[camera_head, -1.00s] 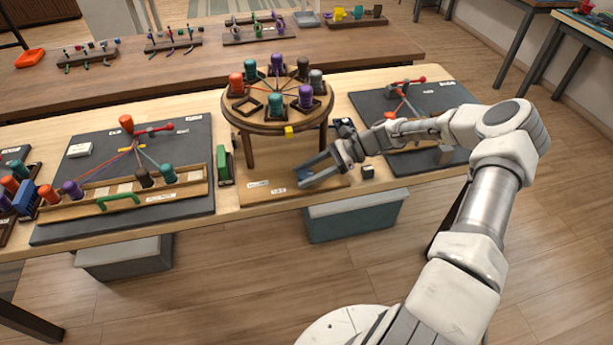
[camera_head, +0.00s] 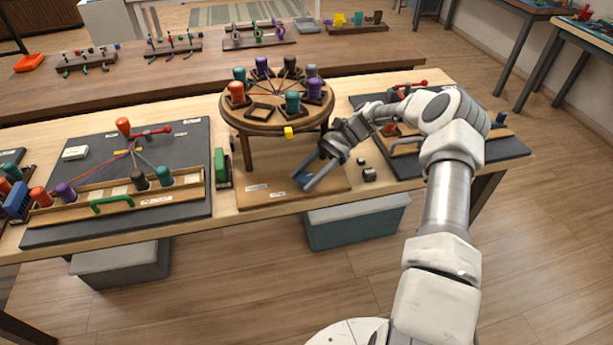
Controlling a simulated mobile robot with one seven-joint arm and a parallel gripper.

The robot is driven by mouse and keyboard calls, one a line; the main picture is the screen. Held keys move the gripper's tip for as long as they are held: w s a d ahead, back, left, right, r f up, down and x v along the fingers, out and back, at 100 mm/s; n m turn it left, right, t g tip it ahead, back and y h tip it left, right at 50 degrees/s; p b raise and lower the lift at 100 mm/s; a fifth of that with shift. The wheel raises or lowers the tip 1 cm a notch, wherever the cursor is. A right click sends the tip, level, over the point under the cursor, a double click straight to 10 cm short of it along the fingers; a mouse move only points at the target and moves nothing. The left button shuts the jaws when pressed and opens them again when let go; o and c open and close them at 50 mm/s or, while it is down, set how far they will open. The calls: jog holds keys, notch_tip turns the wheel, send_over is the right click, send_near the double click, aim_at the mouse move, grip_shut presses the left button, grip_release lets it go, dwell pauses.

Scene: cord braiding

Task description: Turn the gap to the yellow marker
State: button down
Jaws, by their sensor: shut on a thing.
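The round wooden disc (camera_head: 247,124) stands on legs over a wooden base. It carries several coloured bobbins in dark square holders around its rim. The gap, an empty holder (camera_head: 262,113), is at the front, left of the yellow marker (camera_head: 288,132) on the front edge. The fingers partly hide the piece.
A green block (camera_head: 221,166) stands left of the base; small dark cubes (camera_head: 369,174) lie to its right. Dark boards with cords and bobbins flank the stand, the left one (camera_head: 80,225) and the right one (camera_head: 510,147). My arm crosses the right board.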

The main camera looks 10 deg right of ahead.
jog(key=shift+f, duration=0.1)
jog(key=shift+c, duration=1.3)
grip_release()
jog(key=shift+a, duration=0.1)
